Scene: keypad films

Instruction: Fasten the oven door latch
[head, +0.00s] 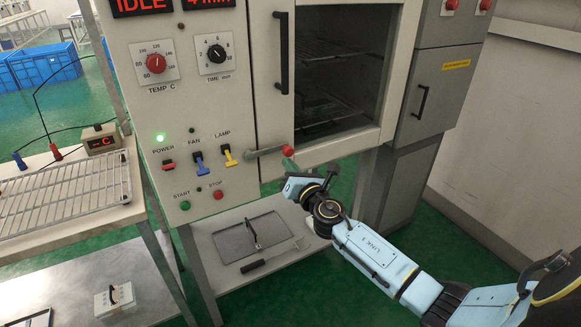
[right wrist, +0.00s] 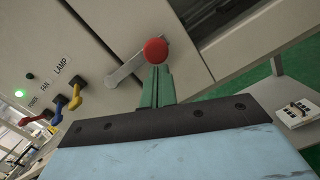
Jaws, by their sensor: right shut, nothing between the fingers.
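The latch is a grey lever (head: 266,153) with a red knob (head: 288,150) at its right end, low on the oven front, lying roughly horizontal. In the right wrist view the lever (right wrist: 128,68) runs up to the red knob (right wrist: 156,50). The pale oven door (head: 270,100) has a black vertical handle (head: 282,50). Wire racks show in the dark chamber (head: 335,75) beside it. I cannot tell how far the door stands open. My right gripper (head: 290,164) is shut and empty, its green fingers (right wrist: 156,78) right at the knob; contact is unclear. My left gripper is out of view.
Left of the latch are the lamp (head: 229,156), fan (head: 200,163) and power (head: 168,165) switches and the red stop button (head: 218,194). A tray (head: 235,243) lies on the shelf below. A grey cabinet (head: 435,90) stands to the right.

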